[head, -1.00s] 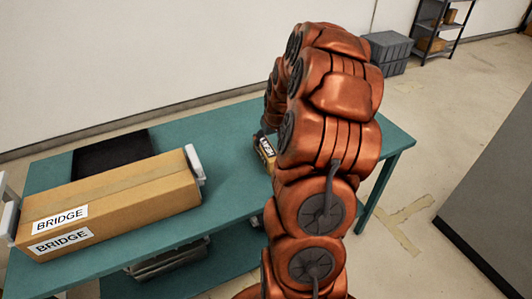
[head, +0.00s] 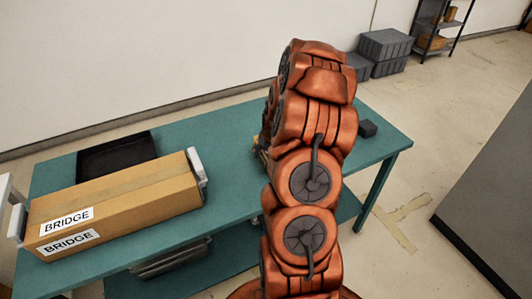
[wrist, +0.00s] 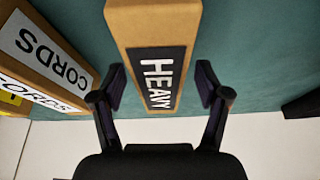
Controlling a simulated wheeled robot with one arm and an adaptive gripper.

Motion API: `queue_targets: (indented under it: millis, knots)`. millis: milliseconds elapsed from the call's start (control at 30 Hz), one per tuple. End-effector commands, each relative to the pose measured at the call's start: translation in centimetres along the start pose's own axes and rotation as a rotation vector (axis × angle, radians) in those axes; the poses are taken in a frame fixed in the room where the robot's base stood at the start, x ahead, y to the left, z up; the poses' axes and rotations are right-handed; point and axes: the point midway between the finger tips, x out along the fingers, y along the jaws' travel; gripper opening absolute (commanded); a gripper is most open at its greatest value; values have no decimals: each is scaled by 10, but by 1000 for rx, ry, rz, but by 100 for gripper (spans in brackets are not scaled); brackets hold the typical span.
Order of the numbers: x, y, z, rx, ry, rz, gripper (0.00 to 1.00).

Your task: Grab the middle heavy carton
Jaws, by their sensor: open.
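A brown carton with a black label and white letters that read like HEAVY (wrist: 155,30) stands in the middle of the wrist view, on the teal table. My gripper (wrist: 161,85) is open, with one finger on each side of the carton's labelled end and a gap of table showing beside each finger. In the head view my arm hides the gripper and most of the cartons; only a small tan bit (head: 260,153) shows at the arm's left edge.
Cartons marked CORDS (wrist: 50,60) stand close on the left in the wrist view. A dark block (head: 368,128) lies on the table (head: 228,145) right of my arm. A long BRIDGE carton (head: 120,205) and a black tray (head: 115,154) take up the table's left part.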

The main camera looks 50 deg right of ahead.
Motion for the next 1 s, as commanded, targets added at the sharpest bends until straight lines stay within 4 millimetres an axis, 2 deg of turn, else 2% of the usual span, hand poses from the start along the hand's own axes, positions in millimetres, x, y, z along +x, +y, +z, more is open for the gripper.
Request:
queue_targets:
  millis: [167,400,1000]
  knots:
    - [10,0,-1,0,2,0,75]
    - [12,0,0,0,3,0,75]
    - [12,0,0,0,2,0,14]
